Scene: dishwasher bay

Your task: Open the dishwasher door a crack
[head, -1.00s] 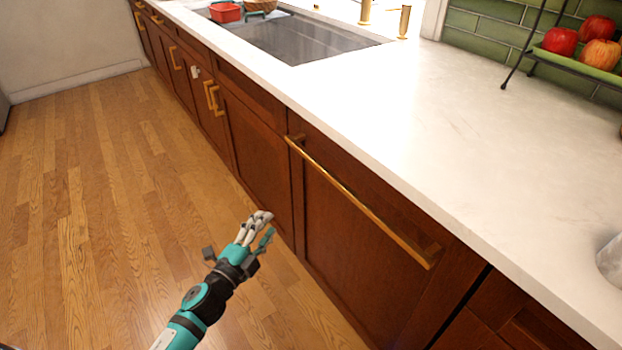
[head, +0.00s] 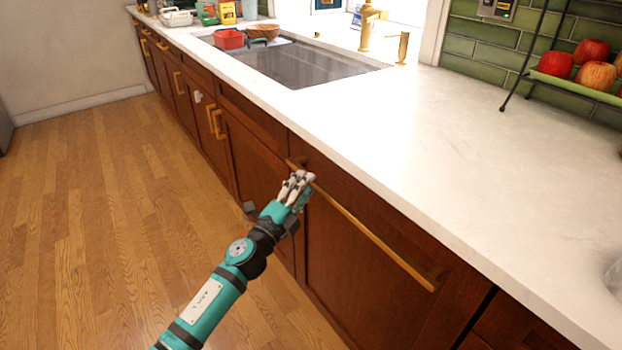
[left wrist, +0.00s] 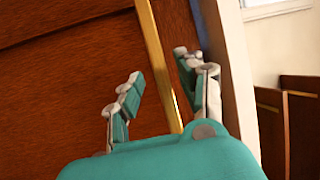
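The dishwasher door (head: 345,270) is a dark wood panel under the white counter, and it looks closed, flush with the cabinets. Its long gold bar handle (head: 372,236) runs along the panel's top. My left gripper (head: 298,186) is at the handle's far end, its fingers overlapping the bar in the head view. In the left wrist view, the gripper (left wrist: 160,95) is open, with one finger on each side of the gold handle (left wrist: 153,45). A clear gap shows between the left finger and the bar; contact on the right side is hard to tell. My right gripper is in neither view.
The counter edge (head: 400,193) overhangs just above the handle. Cabinets with gold pulls (head: 215,123) continue to the far left. A sink (head: 290,65) and a rack with apples (head: 590,75) are on the counter side. The wood floor (head: 100,220) is clear.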

